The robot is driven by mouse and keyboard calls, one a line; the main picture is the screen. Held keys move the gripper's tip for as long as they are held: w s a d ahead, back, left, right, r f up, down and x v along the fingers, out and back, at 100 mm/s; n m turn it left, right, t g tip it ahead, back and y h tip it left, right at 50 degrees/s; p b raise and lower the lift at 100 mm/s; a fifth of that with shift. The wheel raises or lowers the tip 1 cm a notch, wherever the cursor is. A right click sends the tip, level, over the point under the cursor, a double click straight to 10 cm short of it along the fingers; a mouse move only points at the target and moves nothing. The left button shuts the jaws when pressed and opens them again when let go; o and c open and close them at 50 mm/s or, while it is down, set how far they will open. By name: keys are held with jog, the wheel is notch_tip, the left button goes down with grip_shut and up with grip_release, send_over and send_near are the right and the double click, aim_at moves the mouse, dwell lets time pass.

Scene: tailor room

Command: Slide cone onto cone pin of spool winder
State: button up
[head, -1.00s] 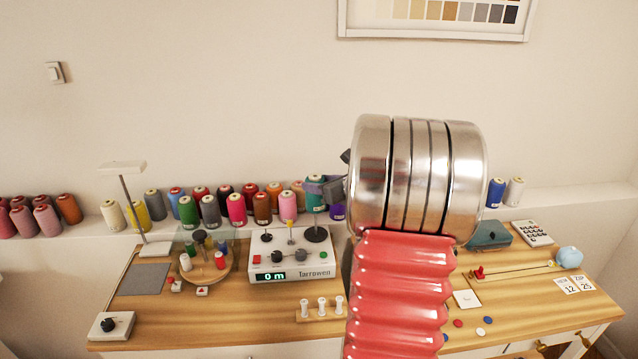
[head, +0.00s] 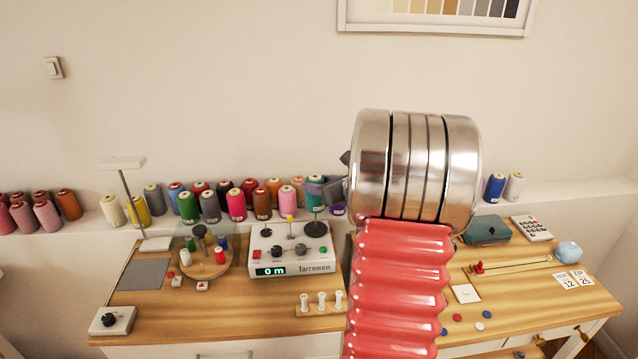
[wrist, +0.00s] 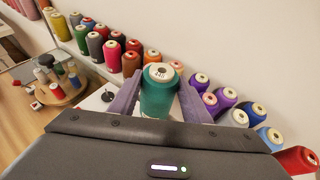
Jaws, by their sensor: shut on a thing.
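A teal thread cone (wrist: 159,92) with a white top stands upright between the two purple-grey fingers of my gripper (wrist: 152,97) in the wrist view. The fingers are shut on it. In the head view the gripper (head: 326,187) and the teal cone (head: 315,182) show beside my arm, in front of the shelf cones. The white spool winder (head: 290,250) stands below on the table, with a digital display, knobs and upright pins with dark discs. The right disc pin (head: 314,226) is just below the held cone. My arm hides the area right of the winder.
A row of coloured cones (head: 237,206) stands on the shelf behind. A round wooden spool stand (head: 208,262) is left of the winder. A small rack with white bobbins (head: 321,303) is in front. A lamp (head: 134,200) stands at the left.

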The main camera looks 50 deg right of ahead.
aim_at(321, 206)
jog(key=shift+f, duration=3.8)
jog(key=o, duration=1.2)
jog(key=shift+f, duration=0.1)
jog(key=v, duration=1.4)
jog(key=shift+f, duration=0.1)
